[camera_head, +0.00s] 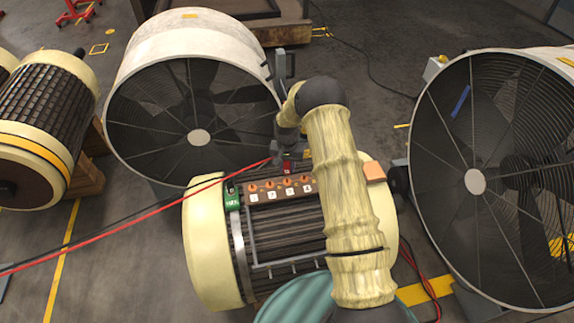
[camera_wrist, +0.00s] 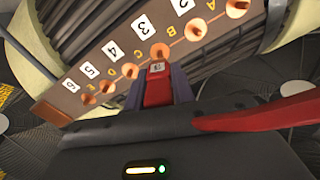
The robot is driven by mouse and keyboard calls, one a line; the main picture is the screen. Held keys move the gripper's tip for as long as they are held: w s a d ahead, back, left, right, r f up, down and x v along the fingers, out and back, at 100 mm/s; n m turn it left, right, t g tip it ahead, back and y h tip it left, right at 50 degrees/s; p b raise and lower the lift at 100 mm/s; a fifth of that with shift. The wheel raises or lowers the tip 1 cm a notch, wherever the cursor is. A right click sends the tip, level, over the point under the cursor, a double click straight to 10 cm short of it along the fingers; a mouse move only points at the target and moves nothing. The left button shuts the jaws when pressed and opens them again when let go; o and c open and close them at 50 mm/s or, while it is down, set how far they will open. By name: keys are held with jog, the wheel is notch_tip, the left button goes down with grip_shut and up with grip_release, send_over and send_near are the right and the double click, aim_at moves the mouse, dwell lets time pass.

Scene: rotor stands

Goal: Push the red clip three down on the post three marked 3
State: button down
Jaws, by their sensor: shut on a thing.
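My gripper (camera_wrist: 157,90) is shut on the red clip (camera_wrist: 157,82), which has a small white label. The clip sits between the two fingers, its tip close beside post three (camera_wrist: 160,50), an orange-copper post by the label 3. I cannot tell whether the clip touches the post. In the head view, my gripper (camera_head: 288,158) is at the far edge of the brown terminal board (camera_head: 262,199), behind the posts. The red clip (camera_head: 287,168) shows there as a small red patch. The board also shows in the wrist view (camera_wrist: 48,112).
Neighbouring posts stand in a row on both sides, including post two (camera_wrist: 195,31) and post four (camera_wrist: 130,71). The board is on a cream motor (camera_head: 205,250). A red cable (camera_head: 150,208) runs off left. Large fans stand behind (camera_head: 185,45) and at right (camera_head: 475,182).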

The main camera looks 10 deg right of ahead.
aim_at(287, 174)
jog(key=shift+f+b, duration=1.15)
jog(key=shift+f, duration=0.9)
jog(key=shift+f+b, duration=0.35)
jog(key=shift+f, duration=0.15)
jog(key=c, duration=1.1)
grip_release()
jog(key=shift+r, duration=0.2)
notch_tip(287, 174, up, 16)
jog(key=shift+f+b, duration=0.1)
jog(key=shift+b, duration=0.4)
jog(key=shift+r, duration=0.65)
